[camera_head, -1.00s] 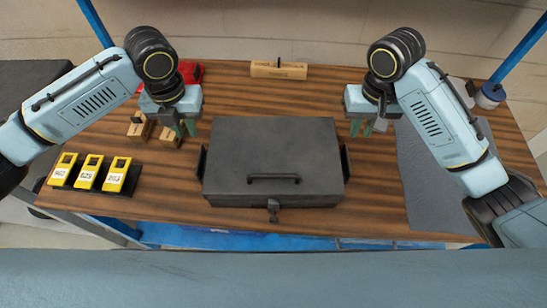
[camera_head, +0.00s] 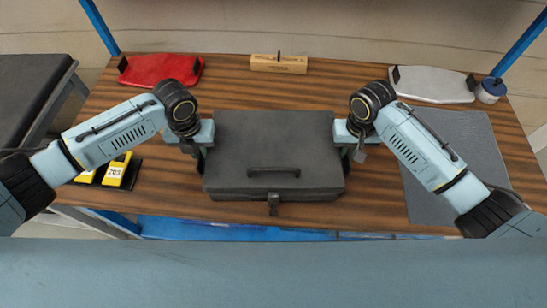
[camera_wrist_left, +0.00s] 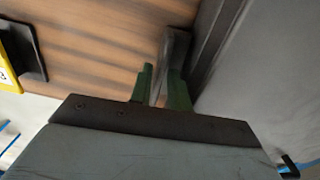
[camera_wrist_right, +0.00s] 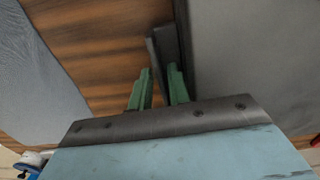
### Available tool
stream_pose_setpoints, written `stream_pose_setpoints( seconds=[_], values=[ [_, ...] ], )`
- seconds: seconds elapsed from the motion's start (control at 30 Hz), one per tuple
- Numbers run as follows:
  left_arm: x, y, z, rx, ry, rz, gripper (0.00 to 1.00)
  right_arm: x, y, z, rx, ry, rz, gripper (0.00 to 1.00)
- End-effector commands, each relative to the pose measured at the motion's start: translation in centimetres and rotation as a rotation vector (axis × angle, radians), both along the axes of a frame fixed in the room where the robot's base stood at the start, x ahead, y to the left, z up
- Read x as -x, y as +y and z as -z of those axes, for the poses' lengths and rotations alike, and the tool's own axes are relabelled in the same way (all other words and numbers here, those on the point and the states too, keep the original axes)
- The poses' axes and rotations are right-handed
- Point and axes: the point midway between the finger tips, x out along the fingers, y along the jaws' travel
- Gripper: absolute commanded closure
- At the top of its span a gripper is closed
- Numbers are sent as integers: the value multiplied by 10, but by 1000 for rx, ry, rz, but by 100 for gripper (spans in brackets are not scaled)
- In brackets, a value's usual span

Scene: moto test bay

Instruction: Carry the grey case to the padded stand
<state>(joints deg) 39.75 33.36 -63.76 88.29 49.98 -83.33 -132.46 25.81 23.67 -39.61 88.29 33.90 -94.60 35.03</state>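The grey case (camera_head: 273,150) lies flat and closed on the wooden table, its front handle and latch facing me. A stand with a dark, padded-looking top (camera_head: 28,90) is at the far left, beside the table. My left gripper (camera_head: 200,152) is lowered at the case's left side; in the left wrist view its green fingers (camera_wrist_left: 163,88) straddle the dark side handle (camera_wrist_left: 176,50). My right gripper (camera_head: 350,150) is at the right side; its fingers (camera_wrist_right: 159,90) are apart around the other side handle (camera_wrist_right: 160,55), with a gap showing. Both look open.
A red pad (camera_head: 160,69), a wooden block (camera_head: 278,64), a silver-grey pad (camera_head: 432,84) and a blue-and-white pot (camera_head: 491,90) stand along the back. A grey mat (camera_head: 470,150) covers the right. Yellow units (camera_head: 117,171) sit at left, partly behind my arm.

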Motion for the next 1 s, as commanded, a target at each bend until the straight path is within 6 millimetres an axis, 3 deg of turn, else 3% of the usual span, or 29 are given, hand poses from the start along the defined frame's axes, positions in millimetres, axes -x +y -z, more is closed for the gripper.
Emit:
stream_pose_setpoints(
  seconds=[0.4,0.57,1.0],
  values=[
    [0,0,8,-1,0,1,82,0,0,8,0,0,0,82],
    [0,0,8,-1,0,0,100,0,0,8,0,0,0,100],
    [0,0,8,-1,0,0,100,0,0,8,0,0,0,100]
  ],
)
